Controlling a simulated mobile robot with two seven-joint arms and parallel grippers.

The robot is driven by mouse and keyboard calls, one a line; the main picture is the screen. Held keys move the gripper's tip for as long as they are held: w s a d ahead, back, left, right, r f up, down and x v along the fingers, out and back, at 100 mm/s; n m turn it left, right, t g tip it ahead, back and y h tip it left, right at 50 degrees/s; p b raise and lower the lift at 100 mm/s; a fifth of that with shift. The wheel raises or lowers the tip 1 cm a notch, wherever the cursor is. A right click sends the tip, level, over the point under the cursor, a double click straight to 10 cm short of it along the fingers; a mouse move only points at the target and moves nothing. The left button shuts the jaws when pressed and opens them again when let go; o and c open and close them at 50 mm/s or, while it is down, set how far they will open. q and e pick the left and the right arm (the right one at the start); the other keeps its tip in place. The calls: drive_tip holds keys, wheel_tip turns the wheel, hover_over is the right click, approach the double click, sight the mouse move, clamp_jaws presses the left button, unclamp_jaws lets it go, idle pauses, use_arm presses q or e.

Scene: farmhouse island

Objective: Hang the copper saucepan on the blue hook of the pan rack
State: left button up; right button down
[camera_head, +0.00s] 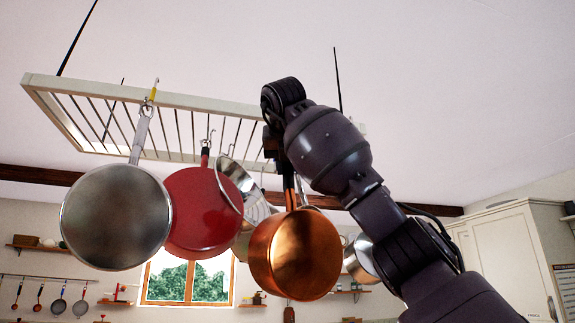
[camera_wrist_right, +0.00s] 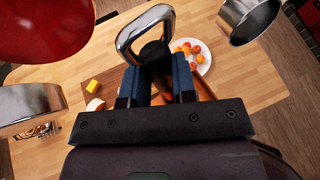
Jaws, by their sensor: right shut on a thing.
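The copper saucepan (camera_head: 303,258) hangs upright below my right gripper (camera_head: 289,176) in the head view. That gripper is shut on its handle, just in front of the pan rack (camera_head: 175,101). In the wrist view my right gripper (camera_wrist_right: 157,82) has its fingers on both sides of the dark handle, and a steel loop (camera_wrist_right: 128,42) sticks out beyond the fingertips. I cannot make out the blue hook; my right arm covers the right part of the rack. My left gripper is not in view.
A grey pan (camera_head: 115,217) hangs from a yellow hook (camera_head: 152,92). A red pan (camera_head: 200,215) and a steel colander or pan (camera_head: 232,178) hang close left of the copper saucepan. Another steel pan (camera_head: 359,262) is behind it. A wooden worktop (camera_wrist_right: 260,85) lies below.

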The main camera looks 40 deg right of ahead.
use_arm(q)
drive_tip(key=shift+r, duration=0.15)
use_arm(e)
drive_tip(key=shift+r, duration=0.15)
drive_tip(key=shift+r+p, duration=0.1)
drive_tip(key=shift+p, duration=0.3)
drive_tip(key=shift+w+d+p, duration=0.3)
drive_tip(key=shift+w, duration=0.2)
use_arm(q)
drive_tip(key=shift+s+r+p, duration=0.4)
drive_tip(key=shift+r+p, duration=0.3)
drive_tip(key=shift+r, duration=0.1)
use_arm(e)
drive_tip(key=w+d+f+t, duration=0.1)
drive_tip(key=w+d+f, duration=0.1)
drive_tip(key=w+d, duration=0.3)
drive_tip(key=w, duration=0.4)
drive_tip(key=shift+w+m+h, duration=0.25)
drive_tip(key=shift+m+h, duration=0.05)
drive_tip(key=shift+h, duration=0.1)
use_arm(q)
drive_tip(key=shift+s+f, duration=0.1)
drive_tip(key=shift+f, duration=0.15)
